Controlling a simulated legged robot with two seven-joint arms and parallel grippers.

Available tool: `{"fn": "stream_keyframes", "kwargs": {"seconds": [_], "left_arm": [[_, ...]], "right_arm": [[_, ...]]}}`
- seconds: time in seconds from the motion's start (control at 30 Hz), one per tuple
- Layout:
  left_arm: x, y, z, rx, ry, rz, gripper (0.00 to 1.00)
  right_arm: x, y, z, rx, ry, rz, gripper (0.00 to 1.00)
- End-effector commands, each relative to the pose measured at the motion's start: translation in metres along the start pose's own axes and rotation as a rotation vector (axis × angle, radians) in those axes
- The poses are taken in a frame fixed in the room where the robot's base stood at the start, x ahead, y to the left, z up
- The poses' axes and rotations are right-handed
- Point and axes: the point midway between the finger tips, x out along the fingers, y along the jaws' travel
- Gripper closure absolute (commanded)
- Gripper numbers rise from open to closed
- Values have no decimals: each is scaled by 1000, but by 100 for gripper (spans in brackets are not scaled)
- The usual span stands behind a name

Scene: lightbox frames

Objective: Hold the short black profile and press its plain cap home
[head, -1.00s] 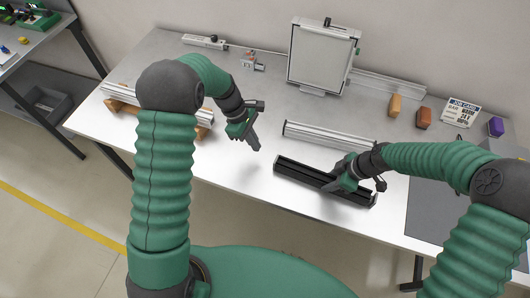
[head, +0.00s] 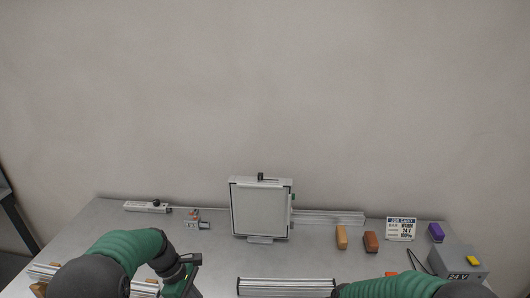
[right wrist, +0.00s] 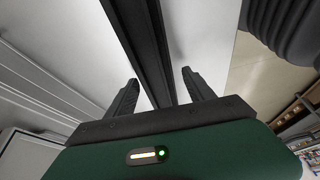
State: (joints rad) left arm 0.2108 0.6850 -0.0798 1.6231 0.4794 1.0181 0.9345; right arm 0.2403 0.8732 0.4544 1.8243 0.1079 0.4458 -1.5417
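The short black profile (right wrist: 140,40) shows in the right wrist view, running down between the two fingers of my right gripper (right wrist: 159,76). The fingers stand apart on either side of it, and a bright gap shows beside the right finger. The head view does not show the profile; it lies below the picture. My left gripper (head: 182,286) is at the bottom edge of the head view, its fingertips cut off. I cannot make out the plain cap in either view.
A silver profile (head: 286,286) lies at the bottom middle. A framed panel (head: 260,208) stands at the back. Orange (head: 341,237) and brown (head: 371,242) blocks, a job card (head: 401,229), a purple block (head: 436,232) and a grey 24V box (head: 458,265) are at right.

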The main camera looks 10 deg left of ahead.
Motion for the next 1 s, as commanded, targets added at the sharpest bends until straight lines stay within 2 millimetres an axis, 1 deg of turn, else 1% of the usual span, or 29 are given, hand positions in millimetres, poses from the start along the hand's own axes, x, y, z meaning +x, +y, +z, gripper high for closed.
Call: {"fn": "stream_keyframes", "kwargs": {"seconds": [0.17, 0.27, 0.37, 0.6, 0.7, 0.8, 0.87, 0.97, 1.0], "left_arm": [[0, 0, 0, 0, 0, 0, 100], [0, 0, 0, 0, 0, 0, 100], [0, 0, 0, 0, 0, 0, 100], [0, 0, 0, 0, 0, 0, 100], [0, 0, 0, 0, 0, 0, 100], [0, 0, 0, 0, 0, 0, 100], [0, -1, 1, 15, 6, 0, 100], [-3, -17, 9, 145, 58, 0, 100], [-5, -28, 14, 247, 96, -1, 100]], "right_arm": [[0, 0, 0, 0, 0, 0, 38], [-5, 1, 0, 0, 0, 1, 38], [-20, 2, 0, 1, 0, 4, 38], [-82, 2, 1, 1, -1, 5, 38], [-102, 2, 1, 2, -1, 3, 38], [-114, 2, 0, 1, -1, 1, 38], [-118, 0, 2, 15, -9, 0, 38], [-121, -16, 12, 140, -74, 16, 38], [-124, -26, 20, 237, -115, 37, 38]]}}
